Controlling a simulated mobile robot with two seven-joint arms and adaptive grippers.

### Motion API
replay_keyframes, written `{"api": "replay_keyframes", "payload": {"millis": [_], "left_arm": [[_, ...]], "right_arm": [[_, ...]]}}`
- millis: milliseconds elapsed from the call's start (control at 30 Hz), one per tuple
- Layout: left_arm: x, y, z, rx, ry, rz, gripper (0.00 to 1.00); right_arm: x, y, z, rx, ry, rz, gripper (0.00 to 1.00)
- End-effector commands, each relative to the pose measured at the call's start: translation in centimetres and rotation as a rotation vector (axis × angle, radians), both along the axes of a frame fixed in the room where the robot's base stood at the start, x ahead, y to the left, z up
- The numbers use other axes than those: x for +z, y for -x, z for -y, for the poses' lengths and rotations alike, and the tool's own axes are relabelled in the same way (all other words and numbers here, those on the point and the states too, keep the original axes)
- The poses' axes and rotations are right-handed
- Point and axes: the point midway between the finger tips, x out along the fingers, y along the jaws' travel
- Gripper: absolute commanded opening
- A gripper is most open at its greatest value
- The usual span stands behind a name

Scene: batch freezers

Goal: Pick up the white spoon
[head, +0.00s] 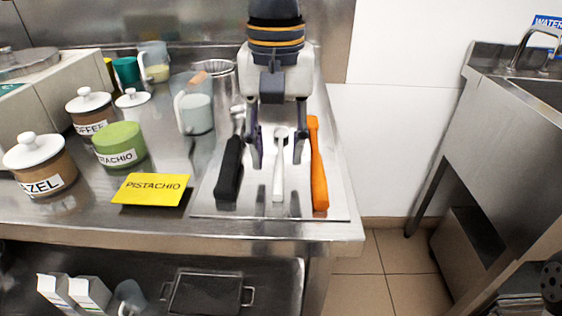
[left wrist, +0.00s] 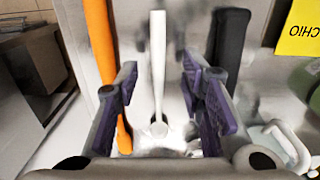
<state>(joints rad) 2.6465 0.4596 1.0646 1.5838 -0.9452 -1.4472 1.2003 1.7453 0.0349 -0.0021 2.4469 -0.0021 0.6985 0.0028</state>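The white spoon (head: 279,170) lies on a metal tray (head: 262,208) between a black-handled tool and an orange-handled tool. In the left wrist view the spoon (left wrist: 158,65) runs down the middle, its bowl end low in the picture. My left gripper (head: 277,162) points down over the spoon from behind. Its two purple-padded fingers (left wrist: 165,105) are apart, one on each side of the spoon. No contact with the spoon shows. My right gripper is in neither view.
The black handle (head: 229,169) lies left of the spoon and the orange spatula (head: 318,165) lies close on its right. Pitchers (head: 197,114), a yellow pistachio card (head: 151,189) and labelled jars (head: 121,145) stand further left. The counter's right edge is near the tray.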

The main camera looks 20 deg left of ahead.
Motion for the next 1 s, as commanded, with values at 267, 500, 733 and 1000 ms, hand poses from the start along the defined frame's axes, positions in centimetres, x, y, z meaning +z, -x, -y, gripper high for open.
{"api": "replay_keyframes", "payload": {"millis": [267,500,733,1000], "left_arm": [[-3.1,-0.1,0.2,0.0,0.001,-0.002,0.36],[-3.0,-0.1,0.2,0.0,0.001,-0.002,0.11],[-3.0,-0.1,0.2,0.0,0.001,-0.002,0.0],[-2.2,-0.1,0.1,0.001,0.0,0.0,0.0]], "right_arm": [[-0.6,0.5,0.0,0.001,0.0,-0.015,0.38],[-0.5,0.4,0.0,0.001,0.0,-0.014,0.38],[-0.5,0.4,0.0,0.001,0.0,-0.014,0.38],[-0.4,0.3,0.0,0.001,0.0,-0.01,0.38]]}}
